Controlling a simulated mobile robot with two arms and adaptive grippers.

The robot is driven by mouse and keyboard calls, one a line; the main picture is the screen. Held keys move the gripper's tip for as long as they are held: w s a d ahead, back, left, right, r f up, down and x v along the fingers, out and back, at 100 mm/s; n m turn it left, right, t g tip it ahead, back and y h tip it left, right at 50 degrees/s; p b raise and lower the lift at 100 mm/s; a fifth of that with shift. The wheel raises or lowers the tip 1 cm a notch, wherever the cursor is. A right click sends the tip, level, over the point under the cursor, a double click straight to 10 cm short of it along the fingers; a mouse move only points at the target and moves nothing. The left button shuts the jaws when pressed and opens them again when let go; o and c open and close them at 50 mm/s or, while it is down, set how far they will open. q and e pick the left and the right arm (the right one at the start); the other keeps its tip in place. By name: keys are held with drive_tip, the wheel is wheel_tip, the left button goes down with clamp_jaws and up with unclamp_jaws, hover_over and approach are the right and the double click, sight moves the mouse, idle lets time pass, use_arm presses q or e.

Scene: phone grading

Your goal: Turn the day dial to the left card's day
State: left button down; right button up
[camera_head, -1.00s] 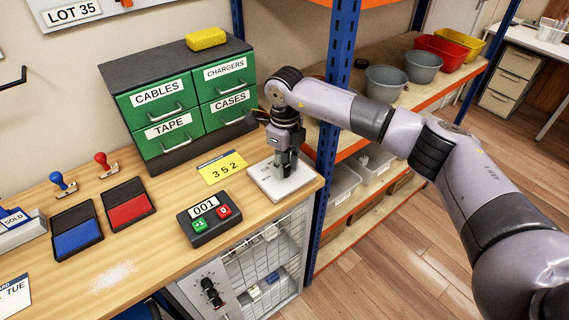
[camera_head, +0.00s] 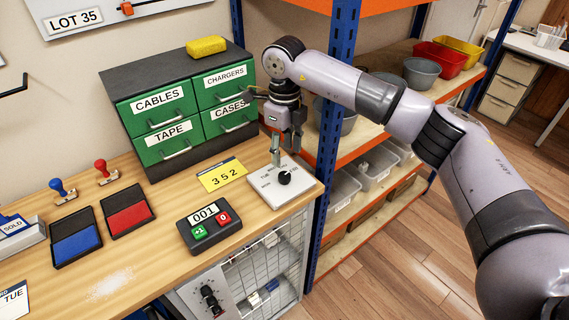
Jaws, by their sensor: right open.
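A white square plate (camera_head: 262,187) with a black round knob (camera_head: 284,178) sits at the right end of the bench. Small lettering is on the plate, but I cannot read it or the knob's setting. My right gripper (camera_head: 286,152) is open and empty, pointing down above the plate's back part, just behind the knob and apart from it. A white card reading TUE (camera_head: 14,299) is cut off at the lower left edge. My left gripper is not in view.
A yellow card reading 352 (camera_head: 221,176) and a counter showing 001 (camera_head: 208,229) lie left of the plate. Green drawers (camera_head: 187,108) stand behind. A blue shelf post (camera_head: 332,130) rises close to my right gripper. A second black knob (camera_head: 210,297) is on the cabinet below the bench.

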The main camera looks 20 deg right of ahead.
drive_tip(key=shift+r, duration=2.2)
